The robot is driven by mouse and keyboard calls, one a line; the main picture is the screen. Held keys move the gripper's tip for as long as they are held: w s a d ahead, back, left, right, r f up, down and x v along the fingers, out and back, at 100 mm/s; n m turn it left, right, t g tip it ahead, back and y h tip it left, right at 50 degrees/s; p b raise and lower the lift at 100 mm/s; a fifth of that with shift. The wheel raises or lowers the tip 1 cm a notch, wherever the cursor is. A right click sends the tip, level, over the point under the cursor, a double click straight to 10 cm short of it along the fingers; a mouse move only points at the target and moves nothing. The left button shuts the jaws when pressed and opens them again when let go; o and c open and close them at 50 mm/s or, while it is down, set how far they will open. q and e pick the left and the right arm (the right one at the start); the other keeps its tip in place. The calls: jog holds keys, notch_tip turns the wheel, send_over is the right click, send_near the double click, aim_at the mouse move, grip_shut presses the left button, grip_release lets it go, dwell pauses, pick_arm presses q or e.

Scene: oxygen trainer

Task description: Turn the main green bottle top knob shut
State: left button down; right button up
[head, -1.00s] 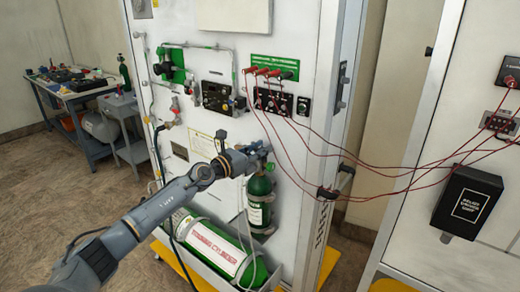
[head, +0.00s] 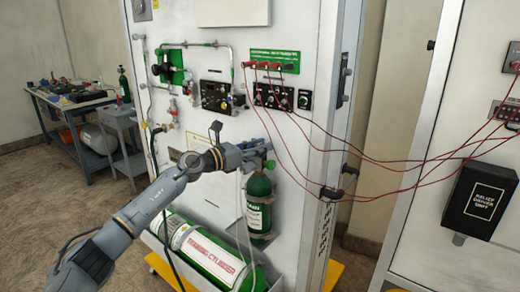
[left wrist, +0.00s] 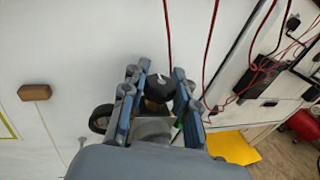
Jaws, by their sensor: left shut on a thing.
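The main green bottle (head: 259,205) stands upright in a bracket on the white panel, with a white label on its front. Its dark top knob (left wrist: 159,88) shows in the left wrist view between the two fingers. My left gripper (head: 262,160) reaches in from the left at the bottle's top, and in the left wrist view (left wrist: 160,85) its fingers are shut on the knob. In the head view the gripper hides most of the knob and valve. My right gripper is in neither view.
A large green training cylinder (head: 205,250) lies in a tray below my left arm. Red cables (head: 370,160) hang across from the panel to the right cabinet. A relief driver box (head: 478,203) is at the right. A cluttered side table (head: 75,97) stands at the far left.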

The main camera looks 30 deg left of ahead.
pick_arm(q)
jog(key=c, duration=1)
grip_release()
jog(key=shift+v, duration=6.05)
